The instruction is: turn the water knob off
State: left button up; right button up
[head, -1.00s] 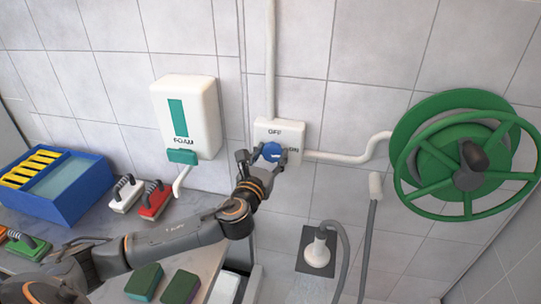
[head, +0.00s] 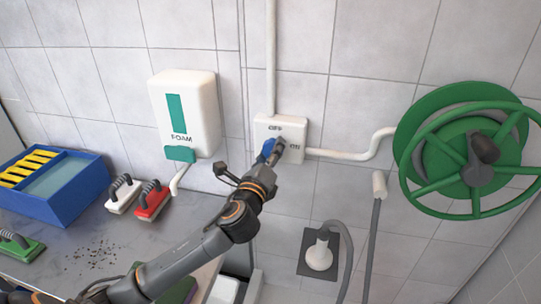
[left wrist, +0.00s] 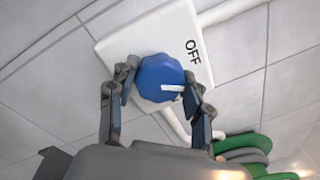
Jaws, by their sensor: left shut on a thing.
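A white water box (head: 294,127) on the tiled wall is marked OFF at the top and ON at the right. Its blue knob (head: 267,149) is partly hidden by my left gripper (head: 268,152), whose fingers are around it. In the left wrist view the blue knob (left wrist: 160,78) sits between the two fingers of my left gripper (left wrist: 164,88), shut on its sides. Its white mark points right there, and the OFF label lies up and to the right of it, so the mark is between OFF and ON. My right gripper is not in view.
A foam dispenser (head: 186,112) hangs left of the box. A green hose reel (head: 470,150) stands out from the wall at right, joined by a white pipe (head: 350,153). A blue bin (head: 52,185) and brushes (head: 150,200) sit on the counter. A shower nozzle (head: 320,255) hangs below.

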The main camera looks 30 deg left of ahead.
pick_arm(q)
jog(key=n+b, duration=0.1)
jog(key=n, duration=0.2)
jog(key=shift+f+n, duration=0.1)
jog(key=shift+n, duration=0.3)
jog(key=shift+n+y, duration=0.5)
jog(key=shift+n, duration=1.1)
jog(key=o, duration=1.1)
jog(key=shift+w, duration=0.1)
jog(key=shift+o, duration=0.2)
jog(key=v, duration=1.2)
